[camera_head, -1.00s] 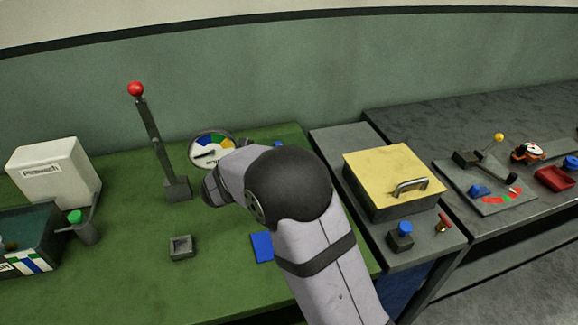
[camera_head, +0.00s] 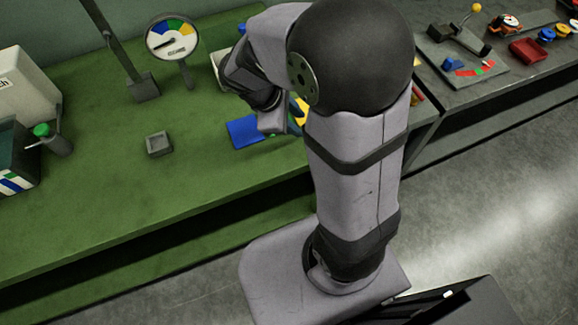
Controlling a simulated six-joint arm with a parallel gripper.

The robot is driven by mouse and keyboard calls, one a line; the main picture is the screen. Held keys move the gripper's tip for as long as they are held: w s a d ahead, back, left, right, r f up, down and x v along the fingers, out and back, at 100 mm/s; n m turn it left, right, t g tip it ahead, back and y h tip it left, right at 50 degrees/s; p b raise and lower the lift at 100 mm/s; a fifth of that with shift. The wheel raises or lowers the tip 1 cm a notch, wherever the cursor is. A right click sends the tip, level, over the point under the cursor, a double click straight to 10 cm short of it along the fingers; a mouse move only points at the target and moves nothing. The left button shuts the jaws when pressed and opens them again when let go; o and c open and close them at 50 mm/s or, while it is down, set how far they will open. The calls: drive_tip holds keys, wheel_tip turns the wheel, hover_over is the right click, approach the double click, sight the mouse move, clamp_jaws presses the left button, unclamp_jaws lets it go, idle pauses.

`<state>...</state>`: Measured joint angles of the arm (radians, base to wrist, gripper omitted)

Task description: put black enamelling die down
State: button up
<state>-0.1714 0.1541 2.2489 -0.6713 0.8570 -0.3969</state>
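My gripper (camera_head: 273,121) points down over the right part of the green bench, close to the right end of a flat blue pad (camera_head: 243,131). My arm hides much of the gripper, and I cannot tell whether its fingers are open or shut. I cannot make out the black enamelling die; a small dark shape by the fingertips is too hidden to name. A small grey square holder (camera_head: 159,145) with a recessed top sits on the green bench, left of the blue pad and apart from my gripper.
A round dial gauge (camera_head: 172,40) on a stand and a dark lever post (camera_head: 143,88) stand behind the holder. A cup with a green top (camera_head: 42,130) is at left. A red tray (camera_head: 528,50) is on the right bench. The green bench (camera_head: 90,190) is clear in front.

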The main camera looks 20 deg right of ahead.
drive_tip(key=s+a+m+y, duration=0.1)
drive_tip(key=s+m, duration=0.2)
drive_tip(key=s+a+f+m+y, duration=0.1)
drive_tip(key=s+a+m+y, duration=0.1)
drive_tip(key=s+m, duration=0.1)
drive_tip(key=s+a+f+m+g+y, duration=0.1)
drive_tip(key=s+a+m+y, duration=0.1)
drive_tip(key=s+m, duration=0.2)
drive_tip(key=shift+a+f+m, duration=0.1)
drive_tip(key=shift+a+m, duration=0.15)
drive_tip(key=shift+m, duration=0.15)
drive_tip(key=shift+s+a+f+m+y, duration=0.1)
drive_tip(key=shift+s+a+m+y, duration=0.2)
drive_tip(key=shift+a+m, duration=0.25)
drive_tip(key=shift+d, duration=0.1)
wheel_tip(320, 180, up, 7)
drive_tip(key=p, duration=0.7)
